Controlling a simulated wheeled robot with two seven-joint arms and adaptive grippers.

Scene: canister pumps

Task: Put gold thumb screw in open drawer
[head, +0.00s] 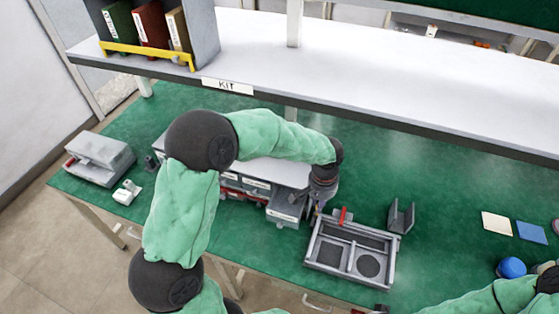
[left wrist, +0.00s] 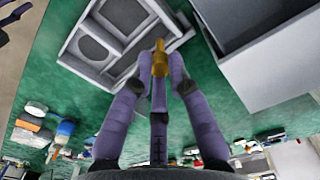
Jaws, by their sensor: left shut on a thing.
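The gold thumb screw (left wrist: 160,58) is pinched between the fingertips of my left gripper (left wrist: 160,72) in the left wrist view. In the head view my left gripper (head: 315,208) points down beside the open drawer (head: 284,208), just to its right. The grey drawer also shows in the left wrist view (left wrist: 268,78), close to the right of the fingertips. The screw is outside the drawer, and I cannot make it out in the head view. My right gripper is not in view; only part of my right arm shows at the lower right.
A grey compartment tray (head: 350,268) stands right of the drawer unit (head: 245,188), with a red part (head: 342,215) at its back edge. A grey bracket (head: 401,218) stands beyond it. A shelf (head: 330,85) spans the back.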

